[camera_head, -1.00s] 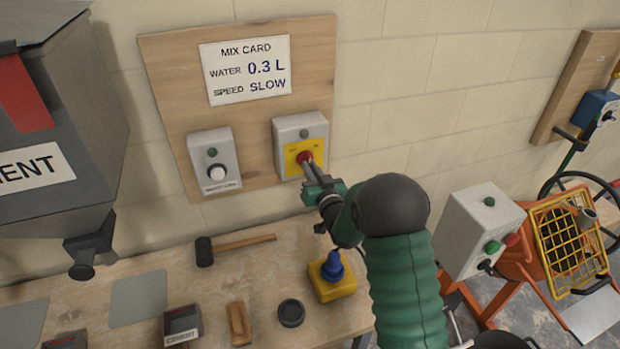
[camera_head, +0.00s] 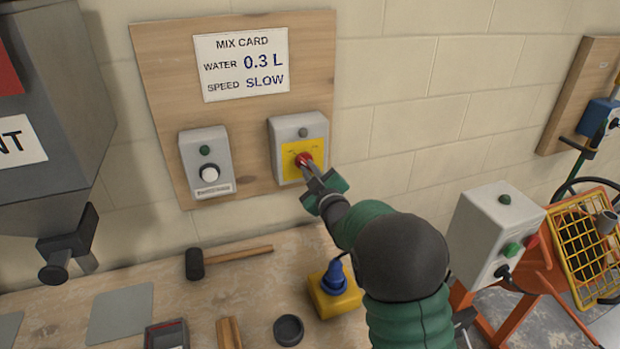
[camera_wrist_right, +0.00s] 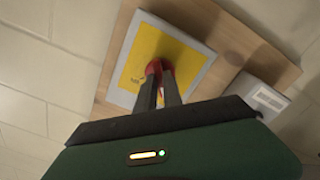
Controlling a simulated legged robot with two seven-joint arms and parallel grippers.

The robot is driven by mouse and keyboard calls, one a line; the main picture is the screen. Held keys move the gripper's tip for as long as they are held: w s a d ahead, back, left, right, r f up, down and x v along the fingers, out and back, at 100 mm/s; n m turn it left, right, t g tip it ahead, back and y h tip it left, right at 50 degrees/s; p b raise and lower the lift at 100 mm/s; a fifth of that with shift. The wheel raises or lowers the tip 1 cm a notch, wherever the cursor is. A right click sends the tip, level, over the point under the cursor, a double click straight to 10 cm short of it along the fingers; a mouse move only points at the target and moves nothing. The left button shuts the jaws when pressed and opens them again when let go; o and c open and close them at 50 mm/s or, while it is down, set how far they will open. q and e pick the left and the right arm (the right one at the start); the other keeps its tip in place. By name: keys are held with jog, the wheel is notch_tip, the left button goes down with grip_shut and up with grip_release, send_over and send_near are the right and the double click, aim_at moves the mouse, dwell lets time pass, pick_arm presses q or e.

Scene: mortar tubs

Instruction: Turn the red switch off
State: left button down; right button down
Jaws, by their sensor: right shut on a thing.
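The red switch (camera_head: 304,159) is a rotary knob on a yellow plate, on a grey box (camera_head: 299,127) fixed to the wooden wall board. My right gripper (camera_head: 309,167) reaches up to it from the lower right, its fingers shut on the knob. In the right wrist view the two dark fingers (camera_wrist_right: 158,92) lie against the red switch (camera_wrist_right: 154,62), partly hiding it. The small print on the yellow plate is too blurred to read, so I cannot tell the knob's setting. My left gripper is not in view.
A second grey box (camera_head: 206,160) with a white knob is left on the board, under the mix card (camera_head: 243,64). Below, the bench holds a mallet (camera_head: 196,263) and a yellow block with a blue top (camera_head: 335,290). An orange mixer (camera_head: 530,270) stands at right.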

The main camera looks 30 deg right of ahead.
jog(key=shift+r+n+b, duration=0.25)
jog(key=shift+n+b, duration=0.1)
jog(key=shift+n, duration=0.15)
jog(key=c, duration=1.8)
grip_release()
jog(key=shift+w, duration=0.1)
jog(key=o, duration=0.3)
jog(key=shift+a+f, duration=0.1)
jog(key=shift+f, duration=0.05)
jog(key=shift+s+f, duration=0.1)
jog(key=shift+s, duration=0.35)
jog(key=b+v, duration=0.1)
jog(key=v, duration=1.5)
jog(key=shift+b, duration=0.3)
